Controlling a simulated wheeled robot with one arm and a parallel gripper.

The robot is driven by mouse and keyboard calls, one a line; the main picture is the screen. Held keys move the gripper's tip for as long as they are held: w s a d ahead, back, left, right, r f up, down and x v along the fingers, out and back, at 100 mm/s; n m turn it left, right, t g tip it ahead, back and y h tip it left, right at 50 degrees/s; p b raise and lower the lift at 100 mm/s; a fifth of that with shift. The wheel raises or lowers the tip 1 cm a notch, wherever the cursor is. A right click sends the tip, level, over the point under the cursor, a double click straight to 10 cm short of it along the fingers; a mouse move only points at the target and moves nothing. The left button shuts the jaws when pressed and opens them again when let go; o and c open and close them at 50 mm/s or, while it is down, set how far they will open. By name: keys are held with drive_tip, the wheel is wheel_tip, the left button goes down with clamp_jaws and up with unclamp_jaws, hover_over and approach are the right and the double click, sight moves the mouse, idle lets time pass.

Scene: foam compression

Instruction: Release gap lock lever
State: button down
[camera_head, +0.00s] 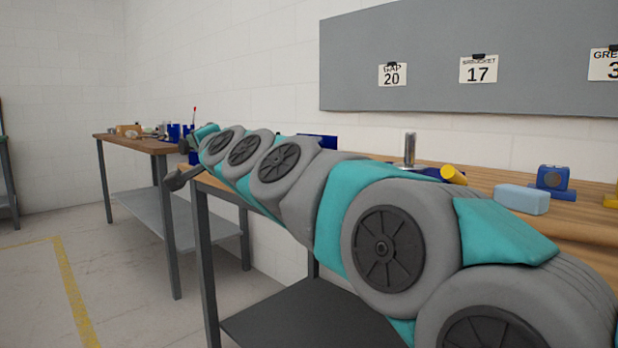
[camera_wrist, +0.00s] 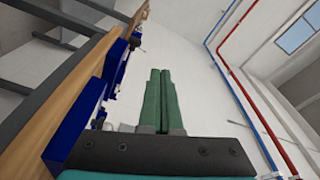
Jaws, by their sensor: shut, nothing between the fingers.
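My gripper (camera_wrist: 160,73) shows in the wrist view with its two green fingers together and nothing between them. Blue fixture parts (camera_wrist: 78,125) stand along the wooden bench to the left of the fingers, apart from them. I cannot make out the gap lock lever for certain in either view. In the head view my arm crosses in front of the near bench and hides part of its top. A blue part (camera_head: 318,141) shows just behind my arm. A pale blue foam-like block (camera_head: 522,199) lies on the near bench at the right.
The near wooden bench (camera_head: 580,215) also holds a metal post (camera_head: 410,149), a yellow cylinder (camera_head: 453,174) and a blue device (camera_head: 553,178). A second bench (camera_head: 135,143) with small items stands further left. A grey board (camera_head: 430,60) with cards hangs behind. The floor at left is clear.

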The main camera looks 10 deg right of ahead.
drive_tip(key=w+d+r+m+t+h+b, duration=0.1)
drive_tip(key=w+d+r+m+t+h, duration=0.3)
drive_tip(key=m+h, duration=0.45)
drive_tip(key=w+d+r+m+t+h+b, duration=0.1)
drive_tip(key=w+d+r+m+h, duration=0.35)
drive_tip(key=m, duration=0.75)
drive_tip(key=s+d+f+m+g+h, duration=0.1)
drive_tip(key=d+f+m+g+h, duration=0.1)
drive_tip(key=f+m, duration=0.3)
drive_tip(key=s+d+f+m+g+h+b, duration=0.1)
drive_tip(key=s+d+f+m+g+h, duration=0.1)
drive_tip(key=f+m+g, duration=0.3)
drive_tip(key=s+d+f+m+g+h+b, duration=0.1)
drive_tip(key=s+d+f+m+g+h, duration=0.1)
drive_tip(key=d+f+m+g+h, duration=0.2)
drive_tip(key=shift+s+d+f+m+h, duration=0.2)
drive_tip(key=shift+f+m+h, duration=0.1)
drive_tip(key=shift+f+m, duration=0.35)
drive_tip(key=shift+r, duration=0.1)
drive_tip(key=shift+w, duration=0.1)
drive_tip(key=p+x, duration=0.1)
drive_tip(key=x, duration=0.9)
